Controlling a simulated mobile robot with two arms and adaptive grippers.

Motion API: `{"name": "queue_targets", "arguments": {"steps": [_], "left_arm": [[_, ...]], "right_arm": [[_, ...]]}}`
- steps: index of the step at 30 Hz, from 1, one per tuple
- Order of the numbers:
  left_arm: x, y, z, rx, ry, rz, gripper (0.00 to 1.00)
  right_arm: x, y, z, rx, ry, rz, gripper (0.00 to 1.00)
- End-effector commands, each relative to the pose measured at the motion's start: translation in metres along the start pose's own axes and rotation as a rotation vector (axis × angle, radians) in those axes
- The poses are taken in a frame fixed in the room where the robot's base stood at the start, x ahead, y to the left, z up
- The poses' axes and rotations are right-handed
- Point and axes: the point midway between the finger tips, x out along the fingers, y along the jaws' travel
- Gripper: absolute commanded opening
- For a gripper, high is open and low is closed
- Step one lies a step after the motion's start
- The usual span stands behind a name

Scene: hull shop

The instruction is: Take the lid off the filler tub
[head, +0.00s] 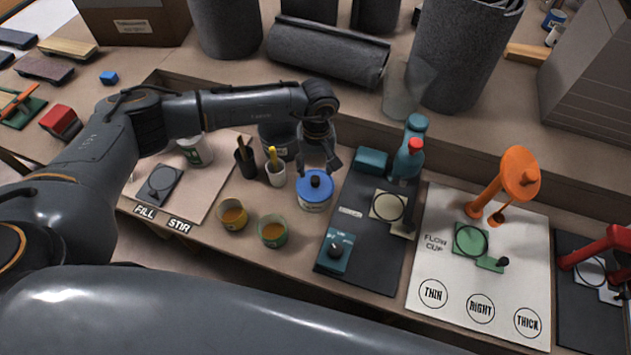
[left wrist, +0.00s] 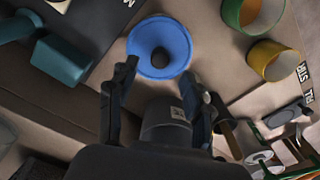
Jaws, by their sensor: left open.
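The filler tub (head: 314,203) is a short pale tub standing on the bench, left of the dark mat. Its blue lid (head: 318,184) with a black knob is on it. In the left wrist view the blue lid (left wrist: 160,62) lies just beyond my fingertips, its round black knob in the middle. My left gripper (head: 318,165) is open and empty, above and behind the lid, apart from it. It also shows in the left wrist view (left wrist: 162,78), fingers on either side of the knob's line. My right gripper does not show.
Two cups, yellow (head: 233,215) and green (head: 272,231), stand in front left of the tub. A white cup (head: 275,173) with a yellow-handled tool and a dark holder (head: 246,163) are close left.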

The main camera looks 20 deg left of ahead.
Motion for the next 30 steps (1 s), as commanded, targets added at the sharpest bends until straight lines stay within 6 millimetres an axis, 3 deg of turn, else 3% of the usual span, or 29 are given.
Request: {"name": "queue_targets", "arguments": {"steps": [3,7,12,20,27,30], "left_arm": [[0.009,0.000,0.000,0.000,-0.001,-0.001,0.50],[0.029,0.000,0.001,-0.001,-0.003,-0.002,0.50],[0.050,0.001,0.000,0.000,-0.002,0.000,0.50],[0.053,0.001,-0.001,0.001,0.000,0.001,0.50],[0.053,0.001,-0.001,0.001,0.000,0.001,0.07],[0.053,0.001,-0.001,0.001,0.000,0.001,0.06]], "right_arm": [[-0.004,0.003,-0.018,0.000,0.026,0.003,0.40],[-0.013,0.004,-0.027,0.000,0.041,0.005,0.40],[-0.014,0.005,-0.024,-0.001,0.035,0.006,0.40],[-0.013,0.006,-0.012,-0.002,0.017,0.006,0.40],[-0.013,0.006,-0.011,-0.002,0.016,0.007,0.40],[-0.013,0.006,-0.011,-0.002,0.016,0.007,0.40]]}}
